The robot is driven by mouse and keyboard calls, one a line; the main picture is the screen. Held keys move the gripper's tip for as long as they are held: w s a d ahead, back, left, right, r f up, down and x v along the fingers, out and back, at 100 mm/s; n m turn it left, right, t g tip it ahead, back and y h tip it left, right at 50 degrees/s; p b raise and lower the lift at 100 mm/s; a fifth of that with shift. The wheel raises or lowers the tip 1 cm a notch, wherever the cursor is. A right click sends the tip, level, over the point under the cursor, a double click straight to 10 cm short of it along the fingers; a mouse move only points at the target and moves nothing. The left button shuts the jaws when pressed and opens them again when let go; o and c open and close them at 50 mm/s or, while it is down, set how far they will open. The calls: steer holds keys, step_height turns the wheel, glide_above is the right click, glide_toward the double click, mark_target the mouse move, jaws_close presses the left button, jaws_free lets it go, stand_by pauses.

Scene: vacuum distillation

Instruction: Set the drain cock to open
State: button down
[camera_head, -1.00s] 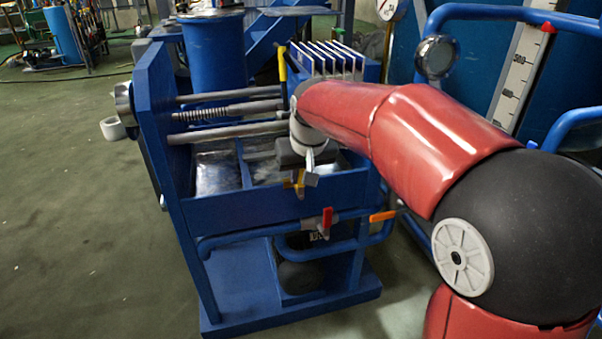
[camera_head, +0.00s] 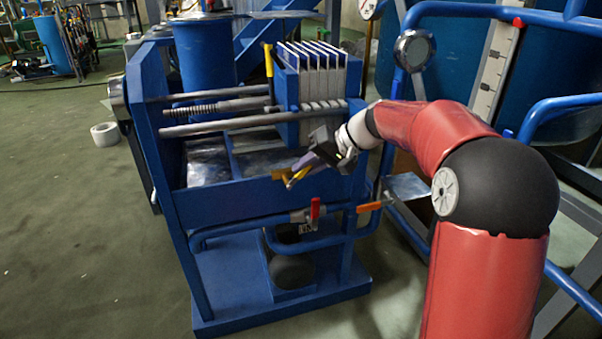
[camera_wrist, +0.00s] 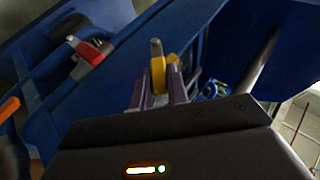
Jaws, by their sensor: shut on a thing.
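A small cock with a yellow handle (camera_head: 297,177) sits on the front rim of the blue trough (camera_head: 228,196). The wrist view shows the yellow handle (camera_wrist: 159,74) between my fingers, with a grey metal end sticking up beyond it. My gripper (camera_head: 306,165) is shut on this yellow handle, reaching it from the right. In the head view the handle lies slanted, and the fingers partly hide it. No label shows that names this cock as the drain cock.
Below, a blue pipe carries a valve with a red handle (camera_head: 315,210) and one with an orange handle (camera_head: 369,207). Pale plates (camera_head: 318,70) stand behind my wrist.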

steer(key=shift+w+d+f+m+g+y+b, duration=0.1)
steer(key=shift+d+f+m+y+b, duration=0.25)
steer(key=shift+f+y+b, duration=0.45)
steer(key=shift+w+d+f+m+g+y+b, duration=0.1)
steer(key=shift+d+f+m+y+b, duration=0.2)
steer(key=shift+y+b, duration=0.8)
steer(key=shift+d+f+m+g+y+b, duration=0.1)
steer(key=shift+d+f+m+y+b, duration=0.2)
steer(key=shift+f+y+b, duration=0.7)
steer(key=shift+r+y+p, duration=0.35)
steer(key=shift+y, duration=0.05)
steer(key=c, duration=1.4)
jaws_free()
steer(key=shift+o, duration=0.2)
steer(key=w+v, duration=0.1)
steer(key=v, duration=0.6)
steer(key=shift+s+d+p, duration=0.35)
steer(key=shift+s+p, duration=0.1)
steer(key=shift+s, duration=0.05)
